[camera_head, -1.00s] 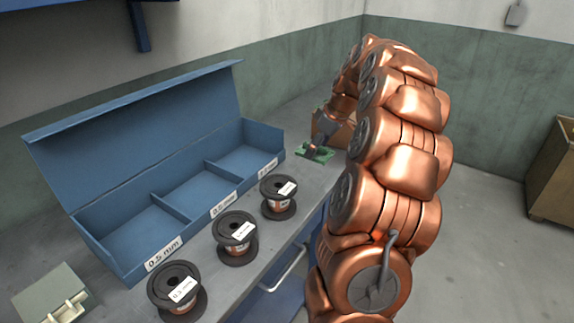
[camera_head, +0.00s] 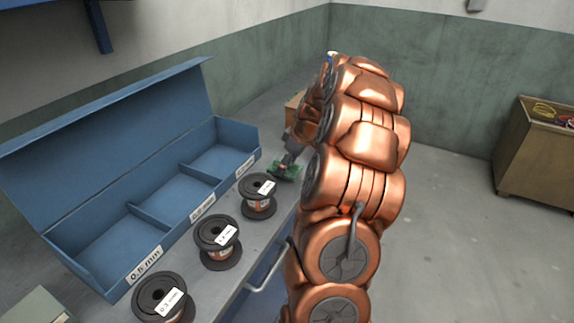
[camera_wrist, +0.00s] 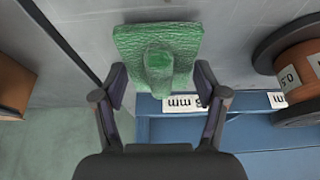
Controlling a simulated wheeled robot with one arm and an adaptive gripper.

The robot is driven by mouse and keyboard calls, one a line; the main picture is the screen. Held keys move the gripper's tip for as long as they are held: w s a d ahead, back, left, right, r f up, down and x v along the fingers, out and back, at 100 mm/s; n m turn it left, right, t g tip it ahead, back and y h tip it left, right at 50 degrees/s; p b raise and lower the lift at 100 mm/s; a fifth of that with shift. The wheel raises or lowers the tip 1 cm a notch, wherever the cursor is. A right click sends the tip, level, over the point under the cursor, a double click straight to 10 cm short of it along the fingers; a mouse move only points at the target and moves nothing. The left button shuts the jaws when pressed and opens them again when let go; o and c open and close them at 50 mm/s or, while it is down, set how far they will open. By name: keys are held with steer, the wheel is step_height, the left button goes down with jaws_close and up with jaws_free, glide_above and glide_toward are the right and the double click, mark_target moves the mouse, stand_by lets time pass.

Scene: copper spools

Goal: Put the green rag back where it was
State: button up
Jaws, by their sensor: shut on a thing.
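The green rag (camera_head: 285,171) is at the far end of the workbench, just beyond the farthest spool. In the wrist view the rag (camera_wrist: 157,45) spreads between and ahead of the fingers, with a raised fold toward my gripper. In the head view my gripper (camera_head: 284,163) reaches down at the rag, partly hidden by my copper arm. Whether the rag touches the bench is hard to tell.
A blue open box (camera_head: 130,208) with empty compartments stands on the bench (camera_head: 222,284). Spools of copper wire (camera_head: 258,196), (camera_head: 217,243), (camera_head: 162,300) line its front. A cardboard box (camera_head: 295,105) is behind my gripper. A brown bin (camera_head: 540,165) stands at the right.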

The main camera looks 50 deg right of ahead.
steer(key=shift+f, duration=0.5)
steer(key=shift+f, duration=0.15)
steer(key=o, duration=1)
